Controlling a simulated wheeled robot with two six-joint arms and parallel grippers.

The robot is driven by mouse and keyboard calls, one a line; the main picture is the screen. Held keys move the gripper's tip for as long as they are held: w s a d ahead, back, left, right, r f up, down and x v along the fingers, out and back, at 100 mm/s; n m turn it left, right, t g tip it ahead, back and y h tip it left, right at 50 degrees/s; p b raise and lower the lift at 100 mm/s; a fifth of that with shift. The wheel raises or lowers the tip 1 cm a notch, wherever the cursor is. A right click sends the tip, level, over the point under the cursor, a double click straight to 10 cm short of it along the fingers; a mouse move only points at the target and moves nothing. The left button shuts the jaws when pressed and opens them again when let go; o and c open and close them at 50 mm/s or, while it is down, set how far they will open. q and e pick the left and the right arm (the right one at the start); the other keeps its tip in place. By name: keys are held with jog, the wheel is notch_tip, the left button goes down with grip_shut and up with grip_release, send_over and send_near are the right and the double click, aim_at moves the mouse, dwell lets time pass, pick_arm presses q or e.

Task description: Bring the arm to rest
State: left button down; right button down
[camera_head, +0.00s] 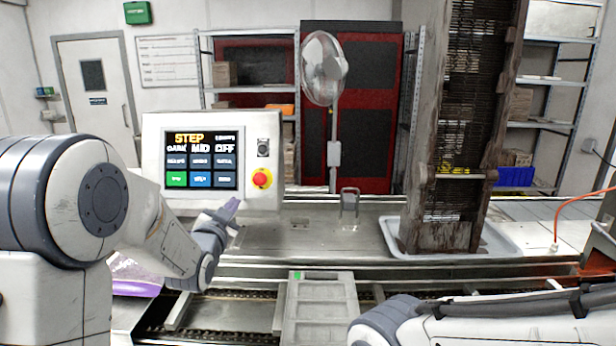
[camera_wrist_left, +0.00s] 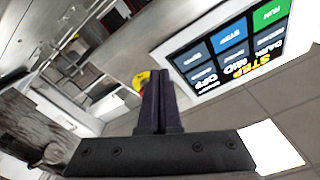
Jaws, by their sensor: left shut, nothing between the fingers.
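My left arm comes in from the left in the head view. Its gripper (camera_head: 231,206) is just in front of the lower right of the control panel (camera_head: 290,150), below the red stop button (camera_head: 262,178). In the left wrist view the two dark fingers (camera_wrist_left: 158,90) are together with nothing between them. They partly cover the yellow-ringed stop button (camera_wrist_left: 141,80), and the panel's screen (camera_wrist_left: 228,50) shows tilted to their right. Whether the fingertips touch anything cannot be told. My right arm lies low at the bottom right of the head view, its gripper out of sight.
A conveyor with a grey mould plate (camera_head: 320,312) runs below the bench. A tall wooden frame stands in a white tray (camera_head: 500,238) on the bench. A small metal handle-like piece (camera_head: 349,205) stands mid-bench. A purple bag (camera_head: 135,288) lies under my left arm. A fan (camera_head: 324,70) stands behind.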

pick_arm(q)
jog(key=s+d+f+g+h, duration=0.1)
jog(key=s+d+f+g, duration=0.4)
jog(key=s+d, duration=0.25)
jog(key=s+d+f+g+h, duration=0.2)
jog(key=s+d+f+g, duration=0.25)
jog(key=s+d, duration=0.3)
jog(key=s+f+g+y, duration=0.1)
jog(key=s+g, duration=0.3)
jog(key=s, duration=0.9)
jog(key=s+f+g+y, duration=0.1)
jog(key=s+f+g, duration=0.2)
jog(key=s, duration=1)
jog(key=shift+s+a+f+m+g+y, duration=0.15)
jog(key=shift+s+f+m+g+y, duration=0.2)
jog(key=shift+g, duration=0.5)
